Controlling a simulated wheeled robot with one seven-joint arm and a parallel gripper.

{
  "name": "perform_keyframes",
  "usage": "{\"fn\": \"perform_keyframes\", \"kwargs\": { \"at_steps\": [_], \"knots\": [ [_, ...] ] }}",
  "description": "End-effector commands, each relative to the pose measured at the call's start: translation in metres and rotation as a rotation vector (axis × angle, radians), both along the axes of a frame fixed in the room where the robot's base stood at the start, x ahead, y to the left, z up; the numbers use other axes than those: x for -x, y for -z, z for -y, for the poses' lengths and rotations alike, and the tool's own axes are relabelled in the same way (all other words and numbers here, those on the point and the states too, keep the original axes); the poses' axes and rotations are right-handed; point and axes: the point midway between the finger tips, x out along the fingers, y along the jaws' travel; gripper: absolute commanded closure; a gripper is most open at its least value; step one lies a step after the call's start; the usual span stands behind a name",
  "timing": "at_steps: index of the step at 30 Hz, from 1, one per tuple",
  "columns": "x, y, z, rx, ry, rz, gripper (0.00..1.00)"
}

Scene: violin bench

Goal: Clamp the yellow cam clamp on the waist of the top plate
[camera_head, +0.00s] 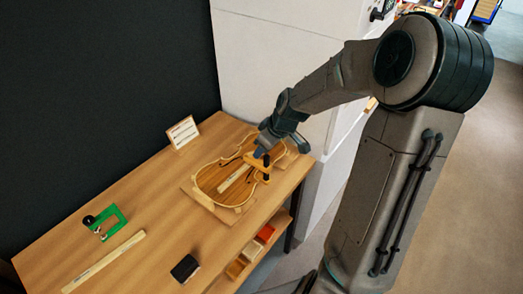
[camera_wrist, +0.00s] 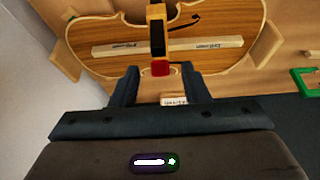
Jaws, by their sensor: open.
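The violin top plate (camera_head: 212,181) lies on a wooden board on the bench; it also shows in the wrist view (camera_wrist: 85,34). The yellow cam clamp (camera_head: 254,161) stands at the plate's waist, with dark parts beside its yellow bar. In the wrist view the clamp (camera_wrist: 157,10) has a dark middle and a red end, which lies between my fingertips. I cannot tell whether its jaws are tight on the plate. My gripper (camera_wrist: 160,72) is open, with a finger on each side of the red end and gaps visible. In the head view my gripper (camera_head: 263,150) is just above the clamp.
A pale labelled strip (camera_wrist: 120,48) runs along the plate behind the clamp. A green clamp (camera_head: 119,217), a long wooden strip (camera_head: 105,261) and a dark block (camera_head: 185,267) lie on the bench's left and front. A small card (camera_head: 183,132) stands at the back. Bare bench lies between.

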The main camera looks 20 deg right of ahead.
Motion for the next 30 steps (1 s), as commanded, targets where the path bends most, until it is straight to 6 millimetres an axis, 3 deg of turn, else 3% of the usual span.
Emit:
{"fn": "perform_keyframes", "kwargs": {
  "at_steps": [9,15,21,30],
  "knots": [
    [0.021,-0.058,0.017,0.004,0.005,0.003,0.58],
    [0.031,-0.084,0.024,0.005,0.003,0.001,0.58],
    [0.036,-0.096,0.026,0.001,0.0,0.001,0.58],
    [0.037,-0.097,0.026,-0.001,0.0,-0.001,0.58]
  ]
}}
